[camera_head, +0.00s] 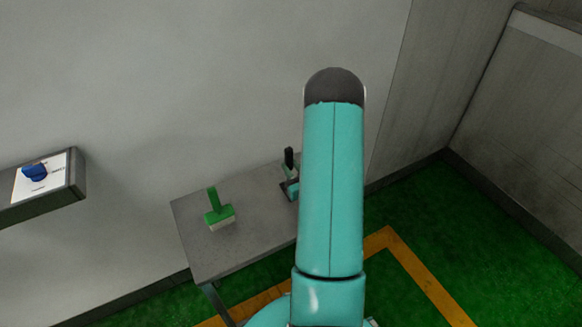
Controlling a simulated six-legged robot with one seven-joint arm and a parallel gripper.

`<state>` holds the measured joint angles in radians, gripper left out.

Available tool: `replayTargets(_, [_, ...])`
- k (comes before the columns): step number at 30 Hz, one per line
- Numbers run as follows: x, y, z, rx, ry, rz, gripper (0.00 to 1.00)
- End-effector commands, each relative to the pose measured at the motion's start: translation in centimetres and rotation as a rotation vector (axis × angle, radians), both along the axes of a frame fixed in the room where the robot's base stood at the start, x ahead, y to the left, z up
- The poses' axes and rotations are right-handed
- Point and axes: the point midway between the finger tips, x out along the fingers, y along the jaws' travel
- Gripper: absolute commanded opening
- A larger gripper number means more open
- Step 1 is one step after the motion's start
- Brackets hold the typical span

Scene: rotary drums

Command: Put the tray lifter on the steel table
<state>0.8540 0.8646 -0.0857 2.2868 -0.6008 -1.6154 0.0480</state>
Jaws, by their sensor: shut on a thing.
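The steel table (253,245) is a grey flat top against the wall, left of my arm. A slim dark upright piece (289,157) shows just left of my arm at the table's back right. It appears to be the handle of the tray lifter. Just below it a small teal and dark part of my gripper (290,187) shows, shut on it. Most of the gripper and the lifter's lower end are hidden behind my arm. I cannot tell whether the lifter touches the table top.
A green-handled brush (219,211) with a pale base stands on the table's left half. The table's front middle is bare. The green floor (415,225) with yellow lines is clear to the right.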

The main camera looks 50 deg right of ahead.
Motion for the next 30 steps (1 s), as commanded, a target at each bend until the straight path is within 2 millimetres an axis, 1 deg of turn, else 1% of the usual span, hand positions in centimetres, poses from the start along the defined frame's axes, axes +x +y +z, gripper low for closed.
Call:
replayTargets(2, [0.0,0.0,-0.3,0.001,0.000,0.001,0.00])
replayTargets(3, [0.0,0.0,-0.3,0.001,0.001,0.001,0.27])
replayTargets(6, [0.0,0.0,-0.3,0.001,0.001,0.001,0.45])
replayTargets(14, [0.1,-0.1,-0.2,0.001,0.000,0.001,0.45])
replayTargets(17, [0.2,-0.1,0.1,0.000,-0.001,0.001,0.45])
replayTargets(18, [-0.1,0.0,0.1,0.000,0.001,0.000,0.45])
replayTargets(20, [-0.8,0.2,0.0,0.002,0.002,-0.001,0.45])
replayTargets(23, [-2.5,0.8,0.0,0.004,0.002,-0.001,0.45])
replayTargets(30, [-7.6,2.4,-0.1,0.004,0.002,-0.002,0.45])
